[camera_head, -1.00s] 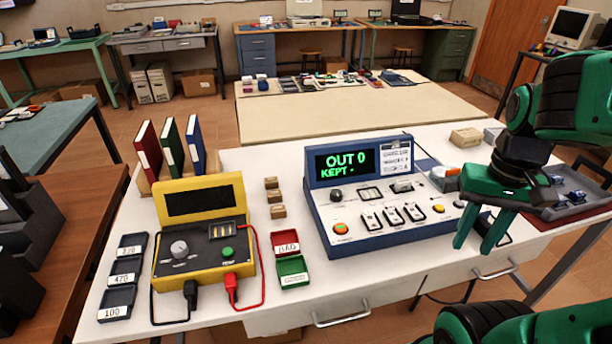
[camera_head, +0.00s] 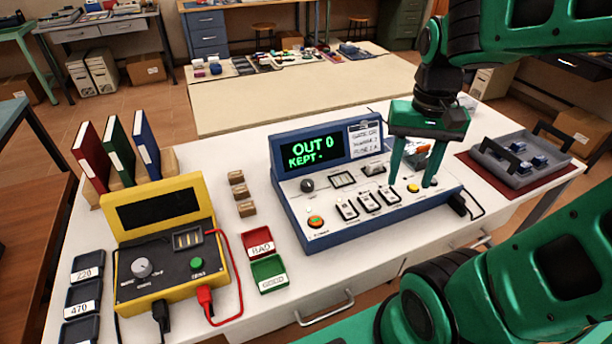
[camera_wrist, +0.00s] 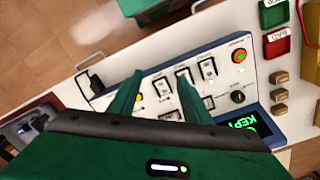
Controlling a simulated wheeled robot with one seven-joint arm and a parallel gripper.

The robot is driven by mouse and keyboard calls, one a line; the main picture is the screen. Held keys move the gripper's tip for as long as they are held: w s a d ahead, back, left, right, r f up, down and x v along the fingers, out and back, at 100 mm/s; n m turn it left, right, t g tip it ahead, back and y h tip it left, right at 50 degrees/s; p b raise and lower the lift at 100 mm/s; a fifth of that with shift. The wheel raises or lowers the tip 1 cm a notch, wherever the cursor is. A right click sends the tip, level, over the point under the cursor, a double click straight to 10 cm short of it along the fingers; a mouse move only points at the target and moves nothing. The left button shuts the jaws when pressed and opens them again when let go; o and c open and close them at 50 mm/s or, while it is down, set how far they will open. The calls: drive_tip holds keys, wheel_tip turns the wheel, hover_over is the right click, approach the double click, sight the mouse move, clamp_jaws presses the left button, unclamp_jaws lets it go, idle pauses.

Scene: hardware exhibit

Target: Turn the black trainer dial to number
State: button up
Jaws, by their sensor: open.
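The blue trainer (camera_head: 330,232) stands on the white table, and its screen (camera_head: 318,153) reads "OUT 0" and "KEPT -". Its black dial (camera_head: 307,185) is at the panel's upper left, below the screen; the dial also shows in the wrist view (camera_wrist: 238,97), right of the fingers. The number the dial points at is too small to read. My gripper (camera_head: 411,187) is open and empty, fingers pointing down over the right end of the panel, near a yellow button. In the wrist view my gripper (camera_wrist: 160,80) has its fingers spread over the panel, apart from the dial.
Several switches (camera_head: 370,202) and a red-orange button (camera_head: 315,222) sit on the panel. A yellow tester (camera_head: 205,222) with cables and red and green trays (camera_head: 270,275) stand left. A grey tray (camera_head: 520,178) stands right. Small brown blocks (camera_head: 241,193) sit left of the trainer.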

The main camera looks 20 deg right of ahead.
drive_tip(key=w+a+r, duration=0.1)
drive_tip(key=w+a, duration=0.8)
drive_tip(key=w, duration=0.3)
approach(307, 182)
wheel_tip(307, 182, down, 8)
drive_tip(key=shift+s+a+f, duration=0.1)
drive_tip(key=shift+f, duration=0.1)
drive_tip(key=c, duration=1)
